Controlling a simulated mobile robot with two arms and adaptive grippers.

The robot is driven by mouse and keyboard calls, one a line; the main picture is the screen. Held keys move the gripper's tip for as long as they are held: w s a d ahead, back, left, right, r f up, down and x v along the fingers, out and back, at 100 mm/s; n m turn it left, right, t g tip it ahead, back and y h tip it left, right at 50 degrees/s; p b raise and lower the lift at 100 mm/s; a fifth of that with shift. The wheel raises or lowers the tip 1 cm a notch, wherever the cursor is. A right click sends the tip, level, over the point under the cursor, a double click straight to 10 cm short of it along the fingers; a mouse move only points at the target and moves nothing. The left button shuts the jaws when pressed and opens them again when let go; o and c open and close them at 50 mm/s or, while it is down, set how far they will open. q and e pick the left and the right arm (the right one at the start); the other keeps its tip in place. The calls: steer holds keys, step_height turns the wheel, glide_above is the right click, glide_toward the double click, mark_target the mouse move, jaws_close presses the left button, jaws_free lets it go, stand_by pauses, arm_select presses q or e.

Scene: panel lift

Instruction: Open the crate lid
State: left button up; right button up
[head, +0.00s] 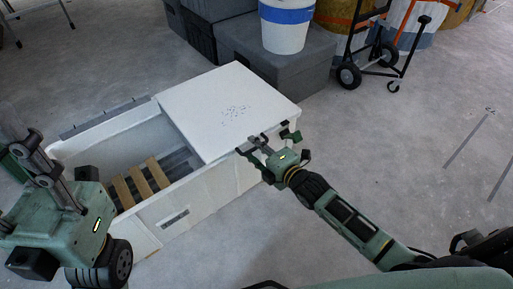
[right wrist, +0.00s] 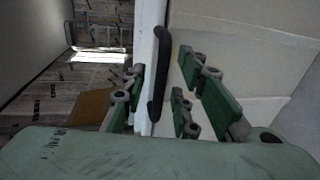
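The white crate (head: 213,189) stands on the floor in the head view. Its white lid (head: 226,105) lies flat over the right part, and the left part is open, showing wooden slats inside. My right gripper (head: 270,144) is at the lid's front right edge. In the right wrist view a black handle (right wrist: 158,80) on the white lid edge (right wrist: 150,35) lies between the spread green fingers, with gaps visible on both sides. My left gripper (head: 22,158) is at the left picture edge, near the crate's left end; its fingers are partly cut off.
Dark grey boxes (head: 272,62) stand behind the crate, with a white and blue bucket (head: 286,25) on top. A black hand truck (head: 381,57) is at the upper right. The concrete floor (head: 425,135) on the right is clear.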

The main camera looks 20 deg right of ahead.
steer(key=shift+c, duration=0.4)
jaws_close()
steer(key=shift+r, duration=0.1)
